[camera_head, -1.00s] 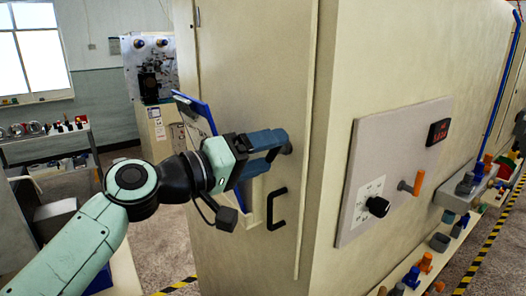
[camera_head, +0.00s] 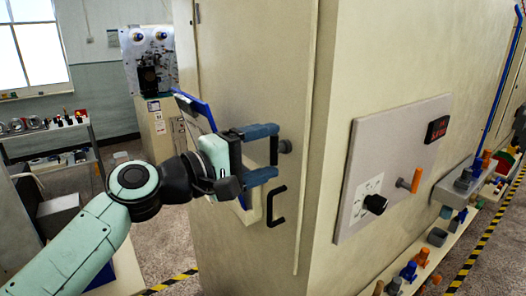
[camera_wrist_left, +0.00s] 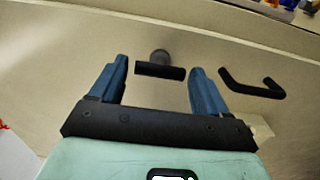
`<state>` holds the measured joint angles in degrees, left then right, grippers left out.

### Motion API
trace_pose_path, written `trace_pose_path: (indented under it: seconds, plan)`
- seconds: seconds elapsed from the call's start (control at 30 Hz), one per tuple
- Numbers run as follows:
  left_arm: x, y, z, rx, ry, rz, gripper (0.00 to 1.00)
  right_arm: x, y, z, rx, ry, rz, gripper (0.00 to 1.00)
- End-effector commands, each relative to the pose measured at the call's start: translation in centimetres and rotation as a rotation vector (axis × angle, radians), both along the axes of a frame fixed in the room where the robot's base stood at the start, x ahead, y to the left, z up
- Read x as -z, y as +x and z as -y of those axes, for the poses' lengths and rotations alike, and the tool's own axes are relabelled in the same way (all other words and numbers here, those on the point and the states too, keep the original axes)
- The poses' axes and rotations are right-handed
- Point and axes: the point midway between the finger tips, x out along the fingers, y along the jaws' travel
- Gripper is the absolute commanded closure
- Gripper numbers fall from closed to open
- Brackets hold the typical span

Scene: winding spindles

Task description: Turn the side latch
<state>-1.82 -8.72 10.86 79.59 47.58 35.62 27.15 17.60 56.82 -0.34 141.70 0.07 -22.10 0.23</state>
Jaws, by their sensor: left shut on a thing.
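The side latch (camera_head: 274,150) is a short black bar on a round grey hub, on the narrow beige side of the large cabinet (camera_head: 255,70). In the head view the bar stands upright. My left gripper (camera_head: 271,152) has its two blue fingers at the two ends of the bar, one above and one below, and is shut on it lengthwise. In the left wrist view the bar (camera_wrist_left: 160,72) lies between the fingertips (camera_wrist_left: 160,72) with its hub behind it. Small gaps seem to show there; contact is hard to see. My right gripper is not in view.
A black bracket handle (camera_head: 277,206) sits just below the latch. A blue-edged panel (camera_head: 194,108) is behind my left gripper. On the cabinet's right face are a control plate (camera_head: 390,150) with a black knob and orange lever. Shelves (camera_head: 60,150) stand left.

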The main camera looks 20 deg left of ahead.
Motion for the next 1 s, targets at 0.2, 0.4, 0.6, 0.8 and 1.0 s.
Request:
trace_pose_path:
  seconds: [0.2, 0.4, 0.6, 0.8, 1.0]
  plan:
    - [-0.1, 0.0, -0.1, -0.003, -0.011, -0.004, 0.54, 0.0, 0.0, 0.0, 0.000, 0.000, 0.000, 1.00]
    - [-0.1, 0.0, -0.1, -0.003, -0.011, -0.004, 0.54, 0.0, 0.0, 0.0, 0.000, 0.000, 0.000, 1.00]
    - [-0.1, 0.0, -0.1, -0.002, -0.010, -0.004, 0.00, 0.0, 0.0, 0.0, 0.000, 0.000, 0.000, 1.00]
    - [0.0, -0.4, -0.4, -0.002, -0.008, -0.003, 0.00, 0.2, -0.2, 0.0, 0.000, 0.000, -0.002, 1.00]
    - [0.2, -3.0, -2.4, -0.005, -0.007, -0.002, 0.00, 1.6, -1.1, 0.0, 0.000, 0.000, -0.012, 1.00]
